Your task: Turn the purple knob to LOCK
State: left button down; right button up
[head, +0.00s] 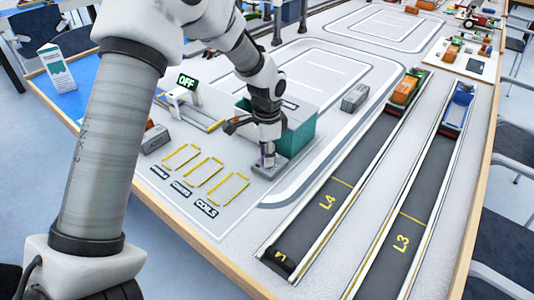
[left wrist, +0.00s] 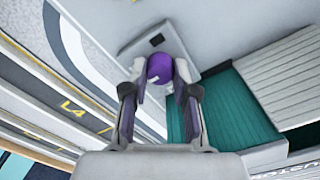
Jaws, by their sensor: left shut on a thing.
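The purple knob (left wrist: 160,68) is a round knob on a grey base plate (left wrist: 143,38), seen in the left wrist view. My left gripper (left wrist: 160,88) is shut on the knob, with one finger on each side of it. In the head view my left gripper (head: 267,158) reaches down to the grey plate (head: 286,166) in front of a teal container, and it mostly hides the knob. I cannot read any LOCK marking or tell which way the knob points. My right gripper is not in view.
The teal container (head: 302,132) stands right behind the knob. A gantry with an OFF sign (head: 187,81) is to its left. Yellow-outlined bays (head: 205,172) lie in front. Lanes L4 (head: 330,195) and L3 (head: 400,240) run on the right, with trucks at their far ends.

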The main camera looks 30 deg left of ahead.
pick_arm(q)
jog(key=shift+r+n+p, duration=0.15)
jog(key=shift+n+p, duration=0.55)
jog(key=shift+p, duration=0.25)
jog(key=n+p, duration=0.3)
jog(key=shift+r, duration=0.1)
jog(key=n+p, duration=0.3)
jog(key=shift+n+p, duration=0.3)
jog(key=shift+n, duration=0.1)
jog(key=n+p, duration=0.4)
jog(key=n, duration=0.1)
jog(key=n+p, duration=0.1)
jog(key=n, duration=0.1)
jog(key=n+p, duration=0.1)
jog(key=n, duration=0.1)
jog(key=shift+a+f+n+p, duration=0.1)
jog(key=shift+f+n+p, duration=0.1)
jog(key=shift+n+p, duration=0.15)
jog(key=c, duration=0.9)
grip_release()
jog(key=shift+f, duration=0.1)
